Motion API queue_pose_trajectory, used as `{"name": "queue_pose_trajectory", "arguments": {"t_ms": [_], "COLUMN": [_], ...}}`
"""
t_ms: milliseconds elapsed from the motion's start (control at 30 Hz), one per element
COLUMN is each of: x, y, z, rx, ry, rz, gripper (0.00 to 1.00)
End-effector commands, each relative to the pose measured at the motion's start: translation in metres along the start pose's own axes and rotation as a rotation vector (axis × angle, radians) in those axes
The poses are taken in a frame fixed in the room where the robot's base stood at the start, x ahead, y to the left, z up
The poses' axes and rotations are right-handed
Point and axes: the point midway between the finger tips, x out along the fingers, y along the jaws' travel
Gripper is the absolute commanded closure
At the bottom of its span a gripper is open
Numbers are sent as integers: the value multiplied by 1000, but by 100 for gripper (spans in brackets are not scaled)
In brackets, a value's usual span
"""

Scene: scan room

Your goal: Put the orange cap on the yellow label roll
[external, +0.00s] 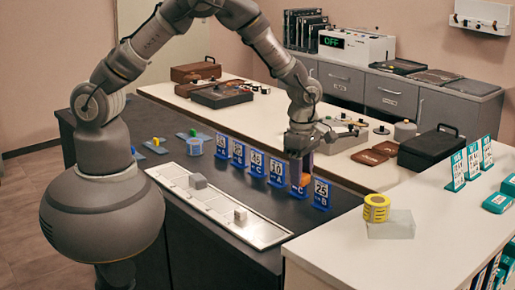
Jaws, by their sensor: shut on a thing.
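The orange cap (305,181) is between my fingertips, low among the blue number signs. My gripper (302,172) points down and is shut on it. The yellow label roll (376,212) stands upright at the left edge of the white counter, to the right of and nearer the camera than my gripper. It is beside a clear block, and its top looks uncovered.
Several blue number signs (322,194) stand in a row around my gripper. A clear block (391,225) sits by the roll. A metal tray (240,232) with small grey blocks lies in front. The white counter (375,265) has free room at the front.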

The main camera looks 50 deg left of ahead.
Motion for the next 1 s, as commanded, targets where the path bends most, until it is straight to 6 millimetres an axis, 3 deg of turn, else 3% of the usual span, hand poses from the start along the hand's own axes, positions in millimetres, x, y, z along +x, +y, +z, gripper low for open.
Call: {"name": "queue_pose_trajectory", "arguments": {"t_ms": [33,100,200,467,567,1000], "x": [-15,-27,-38,-44,-42,-29], "y": [-11,-24,-38,-46,-40,26], "z": [19,37,55,66,75,171], "rx": [64,135,201,245,244,242], "ry": [-2,-1,0,0,0,1], "rz": [2,2,1,0,1,0], "gripper": [85,85,85,85,85,84]}}
